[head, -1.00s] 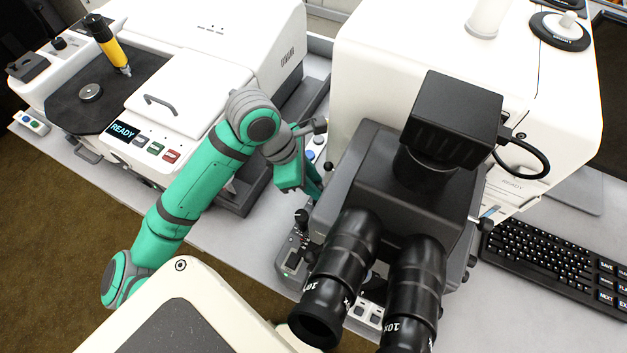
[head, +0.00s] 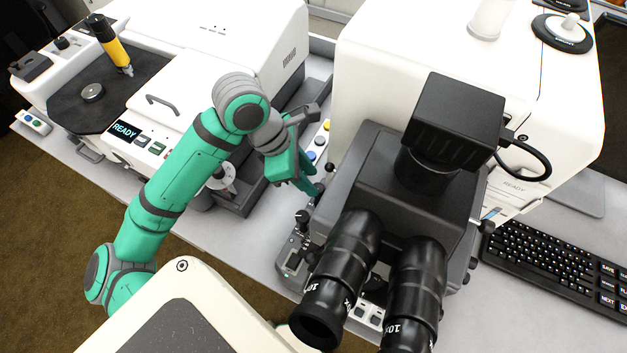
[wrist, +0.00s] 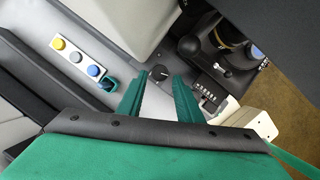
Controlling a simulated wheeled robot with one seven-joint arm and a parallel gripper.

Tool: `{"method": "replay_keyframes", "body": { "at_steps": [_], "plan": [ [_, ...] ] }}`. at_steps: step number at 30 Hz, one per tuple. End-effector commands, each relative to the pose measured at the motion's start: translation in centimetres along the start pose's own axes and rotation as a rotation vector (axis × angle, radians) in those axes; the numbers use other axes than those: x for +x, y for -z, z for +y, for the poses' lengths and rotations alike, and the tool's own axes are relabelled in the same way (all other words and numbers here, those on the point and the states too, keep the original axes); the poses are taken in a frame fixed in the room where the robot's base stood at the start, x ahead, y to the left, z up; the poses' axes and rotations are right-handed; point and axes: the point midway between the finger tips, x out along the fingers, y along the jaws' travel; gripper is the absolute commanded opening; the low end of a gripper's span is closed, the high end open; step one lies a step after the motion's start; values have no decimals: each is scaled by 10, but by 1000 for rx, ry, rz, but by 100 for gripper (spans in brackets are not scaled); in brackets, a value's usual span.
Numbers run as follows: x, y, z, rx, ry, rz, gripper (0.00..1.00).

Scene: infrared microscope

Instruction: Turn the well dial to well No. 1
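A round black knob (wrist: 158,73) with a light pointer mark stands on the grey bench between my two fingertips in the wrist view. A white marked disc (head: 222,178) with a knob at its centre is on the front of the left machine in the head view, partly hidden by my arm. No label shows which of the two is the well dial. My gripper (wrist: 158,82) is open and empty, with a finger to each side of the black knob. It also shows in the head view (head: 312,188), left of the microscope. Contact with the knob cannot be told.
A box with yellow, white and blue buttons (wrist: 77,57) lies left of my fingers. The microscope (head: 400,190) with black levers stands close on the right. A small control panel (wrist: 208,98) is near my right finger. A keyboard (head: 545,255) is far right.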

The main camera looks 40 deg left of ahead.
Motion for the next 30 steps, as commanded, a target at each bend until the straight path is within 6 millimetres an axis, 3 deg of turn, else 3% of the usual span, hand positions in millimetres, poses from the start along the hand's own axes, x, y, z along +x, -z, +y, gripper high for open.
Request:
{"method": "replay_keyframes", "body": {
  "at_steps": [6, 12, 30],
  "plan": [
    [-42, 0, 1, 0, -3, 3, 32],
    [-65, 0, 0, 0, -2, 0, 32],
    [-71, 0, 0, 0, -1, -1, 32]
  ]
}}
